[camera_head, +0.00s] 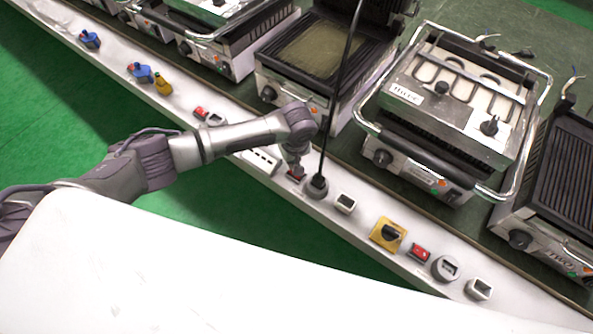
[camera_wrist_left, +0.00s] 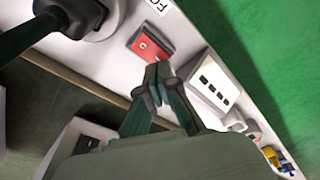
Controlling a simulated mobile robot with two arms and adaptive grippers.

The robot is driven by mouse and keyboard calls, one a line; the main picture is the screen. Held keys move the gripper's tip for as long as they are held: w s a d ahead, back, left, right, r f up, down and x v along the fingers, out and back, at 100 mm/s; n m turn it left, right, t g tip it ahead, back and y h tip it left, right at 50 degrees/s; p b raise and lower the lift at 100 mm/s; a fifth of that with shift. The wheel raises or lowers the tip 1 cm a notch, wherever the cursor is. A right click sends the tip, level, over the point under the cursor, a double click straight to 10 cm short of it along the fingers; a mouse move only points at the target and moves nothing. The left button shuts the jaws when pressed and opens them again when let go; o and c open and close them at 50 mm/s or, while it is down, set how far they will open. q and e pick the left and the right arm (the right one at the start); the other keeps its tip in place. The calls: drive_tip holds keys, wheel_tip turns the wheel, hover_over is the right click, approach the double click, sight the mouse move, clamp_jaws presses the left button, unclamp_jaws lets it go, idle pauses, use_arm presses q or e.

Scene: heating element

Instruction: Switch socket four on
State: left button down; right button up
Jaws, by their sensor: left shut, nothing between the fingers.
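A red rocker switch (camera_wrist_left: 150,46) in a dark frame sits on the white strip, beside a label that reads "FO" before it is cut off. In the head view the red switch (camera_head: 296,178) is partly covered by my left gripper (camera_head: 297,170). Beside it is a round grey socket (camera_head: 316,188) with a black plug and cable in it; the plug also shows in the wrist view (camera_wrist_left: 72,14). My left gripper (camera_wrist_left: 157,84) is shut and empty, its fingertips at the switch's near edge. I cannot tell whether they touch it. My right gripper is out of view.
Contact grills, including one with a raised lid (camera_head: 325,50), stand on the dark table behind the strip.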

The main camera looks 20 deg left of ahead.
use_arm(q)
drive_tip(key=shift+f+b, duration=0.55)
drive_tip(key=shift+f, duration=0.6)
idle(0.5)
wheel_tip(320, 180, up, 7)
drive_tip(key=p, duration=0.8)
drive_tip(key=shift+p, duration=0.3)
idle(0.3)
